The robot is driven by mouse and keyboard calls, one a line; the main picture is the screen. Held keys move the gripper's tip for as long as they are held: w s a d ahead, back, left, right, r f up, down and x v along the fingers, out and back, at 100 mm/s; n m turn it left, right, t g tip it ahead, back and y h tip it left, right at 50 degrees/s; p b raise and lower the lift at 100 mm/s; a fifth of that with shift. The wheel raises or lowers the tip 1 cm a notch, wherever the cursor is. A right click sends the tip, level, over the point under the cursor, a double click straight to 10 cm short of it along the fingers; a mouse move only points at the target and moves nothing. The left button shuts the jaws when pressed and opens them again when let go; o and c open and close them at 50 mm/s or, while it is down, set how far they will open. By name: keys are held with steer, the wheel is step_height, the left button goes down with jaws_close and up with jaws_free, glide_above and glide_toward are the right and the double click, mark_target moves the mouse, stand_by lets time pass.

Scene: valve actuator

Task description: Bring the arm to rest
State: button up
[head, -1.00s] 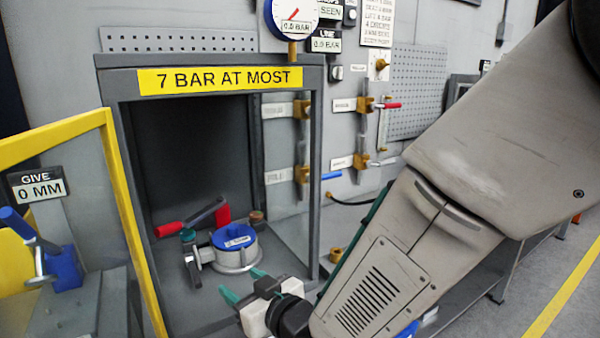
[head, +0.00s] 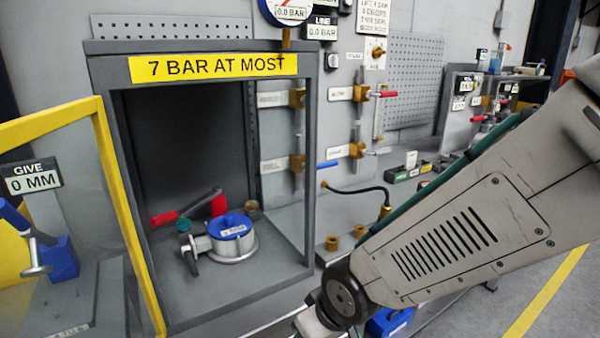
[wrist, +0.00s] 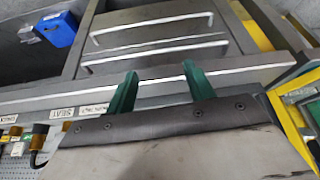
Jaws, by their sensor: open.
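My gripper shows in the wrist view (wrist: 153,90), with its two green fingers apart and nothing between them. The fingers are seen against the grey bench front and drawers with pale handles. In the head view my arm reaches in from the right, and its wrist is at the lower middle, in front of the bench. The fingertips are out of that frame at the bottom. The valve actuator (head: 232,240), with a blue top and a metal body, stands inside the grey enclosure (head: 108,85). A red-handled lever (head: 165,218) is beside it. My arm is outside the enclosure.
The yellow-framed door (head: 125,200) stands open at the left. A blue clamp (head: 60,258) is on the left bench. Brass fittings (head: 333,243) and a black hose (head: 360,190) are right of the enclosure. A blue bin (head: 390,320) is below my arm. Floor is clear at the right.

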steer(key=s+d+r+m+g+h, duration=0.1)
steer(key=s+d+r, duration=0.3)
steer(key=d, duration=0.4)
steer(key=s+d+r+m+h, duration=0.1)
steer(key=s+d+r+m, duration=0.3)
steer(key=d, duration=0.4)
steer(key=s+d+r+m+g+h, duration=0.1)
steer(key=s+d+r+m, duration=0.1)
steer(key=s+d+r, duration=0.3)
step_height(320, 180, up, 3)
steer(key=d, duration=0.3)
steer(key=shift+s+g, duration=0.3)
steer(key=shift+s, duration=0.05)
steer(key=shift+f, duration=0.1)
